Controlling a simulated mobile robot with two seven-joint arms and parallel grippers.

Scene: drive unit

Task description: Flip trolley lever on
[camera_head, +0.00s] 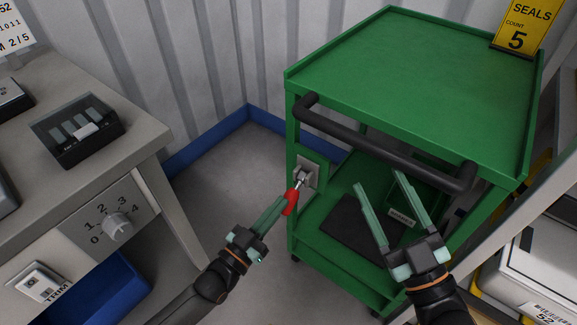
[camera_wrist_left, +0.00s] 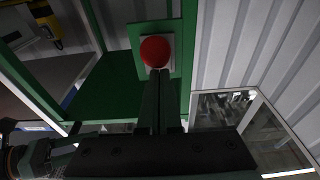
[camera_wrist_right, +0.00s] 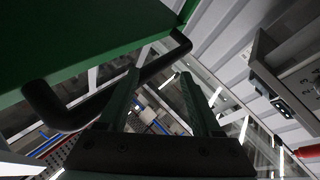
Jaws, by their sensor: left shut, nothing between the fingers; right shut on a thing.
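The green trolley (camera_head: 395,65) has a lever with a red grip (camera_head: 291,201) on a light metal plate (camera_head: 306,172) at its left front post. The lever slants down and out from the plate in the head view. My left gripper (camera_head: 284,208) is shut and empty, its tips right at the red grip. In the left wrist view the round red end (camera_wrist_left: 155,51) shows just beyond the shut fingertips (camera_wrist_left: 160,75); I cannot tell whether they touch. My right gripper (camera_head: 379,181) has its fingers apart below the trolley's handle, with nothing visible between them (camera_wrist_right: 163,85).
The black handle (camera_head: 385,143) juts from the trolley's front above both grippers. A dark mat (camera_head: 355,228) lies on the lower shelf. A bench (camera_head: 150,145) with a dial (camera_head: 117,228) stands left. White cases (camera_head: 530,275) are at lower right. Floor between bench and trolley is clear.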

